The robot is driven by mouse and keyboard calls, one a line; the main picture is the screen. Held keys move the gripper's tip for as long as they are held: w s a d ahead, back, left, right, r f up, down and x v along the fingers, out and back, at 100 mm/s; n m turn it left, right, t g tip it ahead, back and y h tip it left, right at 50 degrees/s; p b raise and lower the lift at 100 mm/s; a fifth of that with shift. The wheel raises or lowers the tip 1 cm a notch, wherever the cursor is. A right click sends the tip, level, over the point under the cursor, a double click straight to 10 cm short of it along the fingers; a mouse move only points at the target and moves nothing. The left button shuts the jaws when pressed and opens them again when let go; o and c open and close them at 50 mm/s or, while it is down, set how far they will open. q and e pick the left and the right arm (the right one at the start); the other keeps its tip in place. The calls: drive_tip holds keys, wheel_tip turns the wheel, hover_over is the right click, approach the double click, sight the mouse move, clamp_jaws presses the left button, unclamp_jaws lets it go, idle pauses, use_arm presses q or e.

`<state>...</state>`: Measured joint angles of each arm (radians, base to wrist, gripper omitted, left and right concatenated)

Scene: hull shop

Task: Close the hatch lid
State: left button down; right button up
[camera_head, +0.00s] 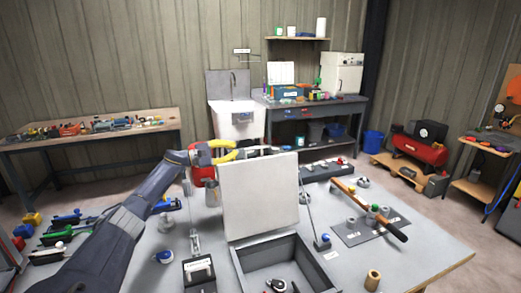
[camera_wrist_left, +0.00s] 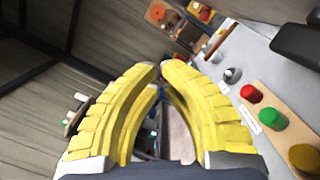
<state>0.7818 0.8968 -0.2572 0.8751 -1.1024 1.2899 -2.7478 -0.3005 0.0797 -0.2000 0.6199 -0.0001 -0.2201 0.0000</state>
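The hatch lid (camera_head: 260,196) is a white square panel standing nearly upright at the back edge of the hatch frame. The hatch frame (camera_head: 243,258) is a grey open box on the table, with small parts visible inside. My left gripper (camera_head: 238,151), with yellow fingers, is behind the lid's upper left corner, near its top edge; I cannot tell if it touches. In the left wrist view the fingertips (camera_wrist_left: 161,66) come together with nothing visible held between them. My right gripper is not in view.
The table's front right is mostly clear.

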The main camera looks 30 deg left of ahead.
use_arm(q)
drive_tip(key=w+d+r+m+g+h, duration=0.1)
drive_tip(key=w+d, duration=0.3)
drive_tip(key=d, duration=0.7)
drive_tip(key=shift+d+r+m, duration=0.15)
drive_tip(key=shift+r+m, duration=0.25)
drive_tip(key=shift+m, duration=0.1)
drive_tip(key=shift+d, duration=0.1)
idle(0.5)
